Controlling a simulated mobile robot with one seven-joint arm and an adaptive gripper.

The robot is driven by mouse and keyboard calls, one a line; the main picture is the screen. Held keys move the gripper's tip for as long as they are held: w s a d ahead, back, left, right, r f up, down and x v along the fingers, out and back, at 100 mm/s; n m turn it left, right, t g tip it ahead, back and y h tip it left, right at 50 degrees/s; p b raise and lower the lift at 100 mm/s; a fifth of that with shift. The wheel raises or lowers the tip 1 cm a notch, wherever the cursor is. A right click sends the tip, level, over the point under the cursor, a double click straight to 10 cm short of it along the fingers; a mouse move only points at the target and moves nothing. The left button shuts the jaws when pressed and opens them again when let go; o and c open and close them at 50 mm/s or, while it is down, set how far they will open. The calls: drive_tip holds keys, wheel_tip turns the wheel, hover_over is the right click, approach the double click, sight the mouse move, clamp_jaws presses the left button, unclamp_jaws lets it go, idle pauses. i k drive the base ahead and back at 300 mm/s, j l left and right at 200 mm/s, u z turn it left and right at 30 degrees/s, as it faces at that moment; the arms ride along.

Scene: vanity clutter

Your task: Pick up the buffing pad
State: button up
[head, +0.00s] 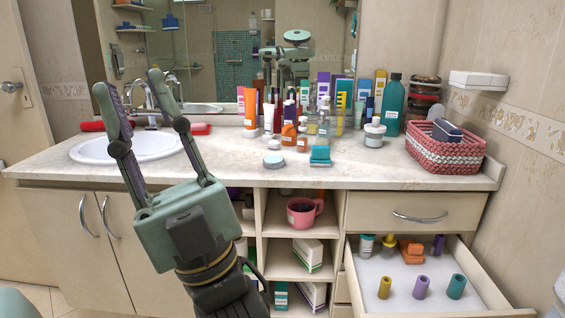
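My gripper (130,84) is open and empty, its two fingers pointing up and spread wide in front of the sink at the left. I cannot tell for certain which thing is the buffing pad. One candidate is a small round pale-grey and blue disc (273,161) lying flat on the counter right of the sink. Another is a teal block (320,155) on the counter to its right, near the front edge. Both are to the right of my gripper and apart from it.
Bottles and tubes crowd the counter's back, including a tall teal bottle (391,104). A woven basket (445,148) stands at the right. An open drawer (415,275) holding several small items juts out below. The counter's front strip (225,172) is mostly clear. The sink (125,148) is at left.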

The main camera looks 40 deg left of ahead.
sight(320, 157)
drive_tip(key=i+j, duration=0.3)
drive_tip(key=j, duration=0.2)
drive_tip(key=i+j+u, duration=0.1)
drive_tip(key=i+j, duration=0.15)
drive_tip(key=j, duration=0.2)
drive_tip(key=i+j, duration=0.3)
drive_tip(key=j, duration=0.15)
drive_tip(key=i+j, duration=0.1)
drive_tip(key=i, duration=0.4)
